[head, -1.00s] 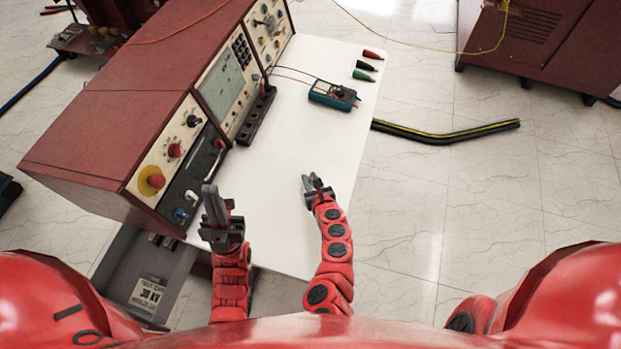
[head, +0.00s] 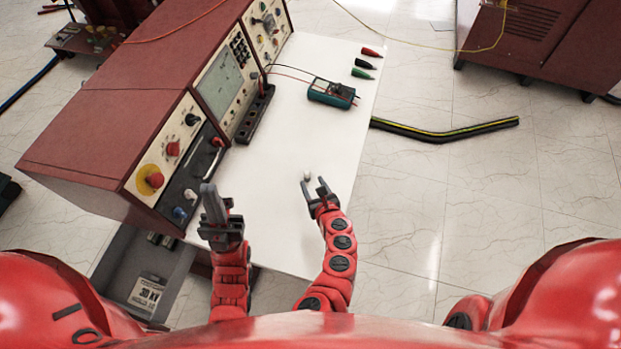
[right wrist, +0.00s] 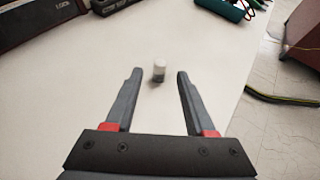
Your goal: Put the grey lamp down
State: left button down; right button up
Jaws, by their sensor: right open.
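The grey lamp (head: 307,175) is a small whitish-grey cylinder with a darker lower end. It stands upright on the white tabletop (head: 285,135). In the right wrist view the lamp (right wrist: 159,70) is between and slightly beyond the two fingertips, with a gap on each side. My right gripper (head: 315,187) is open and empty, just in front of the lamp; its fingers also show in the right wrist view (right wrist: 158,76). My left gripper (head: 214,208) is over the near left part of the table, beside the console. Its finger gap is not clear.
A dark red console (head: 140,125) with knobs and a screen lines the table's left side. A teal multimeter (head: 331,92) and coloured clips (head: 364,74) lie toward the back. The tabletop around the lamp is clear; its right edge is close.

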jog(key=v, duration=0.7)
jog(key=shift+s, duration=0.2)
